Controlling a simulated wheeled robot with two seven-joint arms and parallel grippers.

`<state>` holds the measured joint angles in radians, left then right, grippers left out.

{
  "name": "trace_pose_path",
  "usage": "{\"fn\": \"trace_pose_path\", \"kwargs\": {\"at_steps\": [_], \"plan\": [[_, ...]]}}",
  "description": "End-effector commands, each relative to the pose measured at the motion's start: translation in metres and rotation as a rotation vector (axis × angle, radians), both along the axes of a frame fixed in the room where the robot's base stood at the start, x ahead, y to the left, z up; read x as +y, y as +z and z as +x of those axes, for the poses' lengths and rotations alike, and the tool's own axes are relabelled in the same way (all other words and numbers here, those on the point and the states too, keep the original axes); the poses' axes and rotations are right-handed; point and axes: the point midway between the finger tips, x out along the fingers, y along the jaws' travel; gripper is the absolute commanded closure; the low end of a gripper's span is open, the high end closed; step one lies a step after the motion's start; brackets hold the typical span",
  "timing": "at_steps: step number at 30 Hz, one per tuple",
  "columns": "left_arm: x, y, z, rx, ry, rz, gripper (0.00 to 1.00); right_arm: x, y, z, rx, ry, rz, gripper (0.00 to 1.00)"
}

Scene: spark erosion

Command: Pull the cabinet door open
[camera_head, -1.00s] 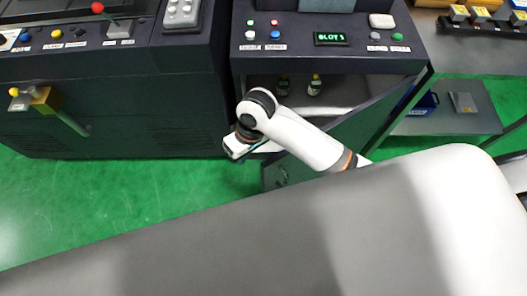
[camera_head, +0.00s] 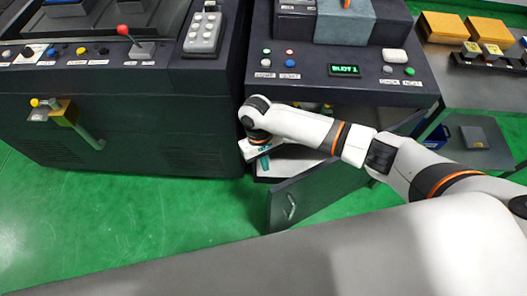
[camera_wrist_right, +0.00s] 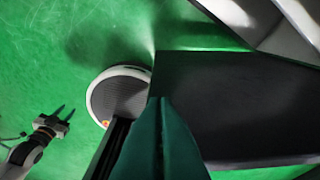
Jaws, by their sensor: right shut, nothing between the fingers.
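The cabinet door (camera_head: 318,195) is a dark panel under the console marked BLOT 1. It stands swung out from the cabinet, with its handle (camera_head: 290,208) on the face toward me. My right gripper (camera_head: 264,162) is at the cabinet opening, just beyond the door's free edge and apart from the handle. Its teal fingers (camera_wrist_right: 160,135) are shut and empty; in the wrist view the dark door panel (camera_wrist_right: 225,95) is beside them. Whether they touch it I cannot tell. My left gripper (camera_wrist_right: 60,118) shows only in the wrist view, far off, its fingers apart.
The cabinet's pale shelf (camera_head: 292,162) is partly hidden by my right arm. A dark machine (camera_head: 150,135) with a yellow-and-green lever (camera_head: 75,120) stands at left. A grey side table (camera_head: 480,150) is at right. Green floor (camera_head: 150,220) is clear at front left.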

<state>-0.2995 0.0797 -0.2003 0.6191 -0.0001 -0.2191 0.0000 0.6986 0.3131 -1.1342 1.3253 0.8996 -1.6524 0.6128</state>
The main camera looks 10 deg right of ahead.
Motion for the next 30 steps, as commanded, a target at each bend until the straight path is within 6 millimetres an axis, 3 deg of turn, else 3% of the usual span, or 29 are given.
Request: {"fn": "trace_pose_path", "kwargs": {"at_steps": [4, 6, 13, 30], "plan": [[0.000, 0.002, 0.000, 0.000, 0.000, 0.000, 0.64, -0.002, -0.030, -0.008, 0.002, -0.001, -0.002, 1.00], [0.000, 0.013, 0.000, 0.000, 0.000, 0.000, 0.64, -0.006, -0.024, -0.020, 0.000, 0.002, 0.000, 1.00], [0.000, 0.022, 0.000, 0.000, 0.000, 0.000, 0.64, -0.011, -0.027, -0.042, -0.002, 0.002, 0.001, 1.00], [0.000, 0.025, 0.001, -0.001, 0.000, 0.000, 0.64, -0.013, -0.027, -0.048, -0.001, 0.013, 0.001, 1.00]]}}
